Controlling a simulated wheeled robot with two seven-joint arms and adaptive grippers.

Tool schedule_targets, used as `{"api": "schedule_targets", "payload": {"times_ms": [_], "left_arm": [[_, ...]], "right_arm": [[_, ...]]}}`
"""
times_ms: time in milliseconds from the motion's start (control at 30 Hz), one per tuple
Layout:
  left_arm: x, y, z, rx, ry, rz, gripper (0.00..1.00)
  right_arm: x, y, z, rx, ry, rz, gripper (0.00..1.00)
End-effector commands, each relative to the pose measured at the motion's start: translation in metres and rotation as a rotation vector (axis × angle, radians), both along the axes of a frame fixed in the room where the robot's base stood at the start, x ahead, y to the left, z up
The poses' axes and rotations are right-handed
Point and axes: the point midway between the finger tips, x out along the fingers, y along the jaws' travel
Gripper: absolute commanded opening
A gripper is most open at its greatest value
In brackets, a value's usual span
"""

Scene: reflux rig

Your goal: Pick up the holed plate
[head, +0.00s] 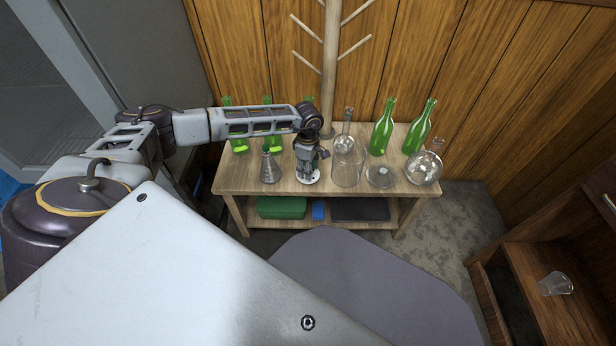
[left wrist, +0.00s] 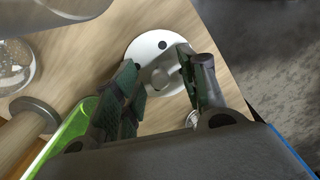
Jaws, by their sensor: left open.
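The holed plate (head: 313,181) is a white round disc lying flat on the wooden table, near its front edge. In the left wrist view the white disc (left wrist: 142,50) shows at least one dark hole, and its near part is hidden by my fingers. My left gripper (head: 307,160) points down over the plate, and its open fingers (left wrist: 165,85) straddle the plate's near side. A grey shape shows between the fingers; I cannot tell whether it touches the plate. My right gripper is not in view.
A conical flask (head: 270,168) stands left of the gripper. A large beaker (head: 347,165) stands close on the right, with a glass dish (head: 381,176) and round flask (head: 424,168) beyond. Green bottles (head: 383,128) line the back. A green box (head: 281,207) is on the lower shelf.

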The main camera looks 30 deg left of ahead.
Motion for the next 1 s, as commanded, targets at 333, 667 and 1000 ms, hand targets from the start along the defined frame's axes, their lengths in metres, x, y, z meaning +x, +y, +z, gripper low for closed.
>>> {"api": "schedule_targets", "payload": {"times_ms": [333,667,1000], "left_arm": [[0.0003,-0.0005,-0.0050,-0.001,-0.001,-0.001,0.42],[0.0002,-0.0005,-0.0049,-0.001,0.000,-0.001,0.32],[0.0002,-0.0004,-0.0049,-0.001,-0.001,0.000,0.00]], "right_arm": [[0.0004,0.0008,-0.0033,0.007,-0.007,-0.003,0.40],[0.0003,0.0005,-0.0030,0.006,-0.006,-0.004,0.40],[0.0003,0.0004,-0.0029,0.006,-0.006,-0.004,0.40]]}}
